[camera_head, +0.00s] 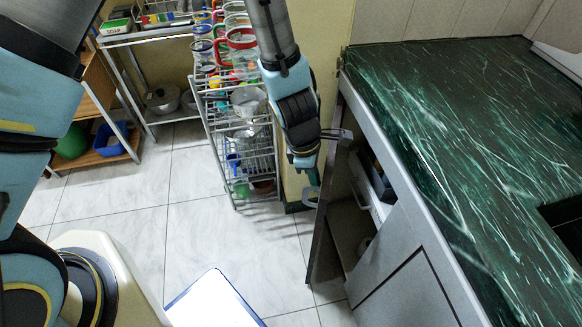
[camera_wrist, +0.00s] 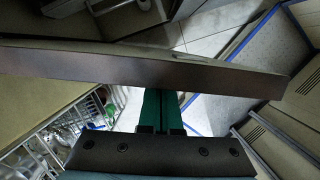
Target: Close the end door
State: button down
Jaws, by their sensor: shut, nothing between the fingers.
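The end door (camera_head: 322,220) of the counter cabinet stands open at the left end, and the cabinet inside shows behind it. My gripper (camera_head: 311,190) is shut and empty, pointing down at the outer, left side of the door near its top. In the wrist view the door's long brown edge (camera_wrist: 150,70) crosses the picture. The green fingers of my gripper (camera_wrist: 161,108) are together, and their tips are hidden by that edge. I cannot tell whether they touch the door.
The green marble counter (camera_head: 450,130) fills the right side. A wire rack (camera_head: 245,150) with cups and pots stands left of my gripper. A wooden shelf (camera_head: 105,150) with a blue basin is further left. Tiled floor (camera_head: 190,235) is open between them.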

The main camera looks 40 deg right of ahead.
jog(key=shift+s+d+n+p, duration=0.3)
jog(key=shift+s+d+n, duration=0.35)
jog(key=shift+s, duration=0.45)
jog(key=shift+s+d+n+p, duration=0.25)
jog(key=shift+s+d+n, duration=0.2)
jog(key=shift+s+d, duration=0.5)
jog(key=shift+a, duration=0.1)
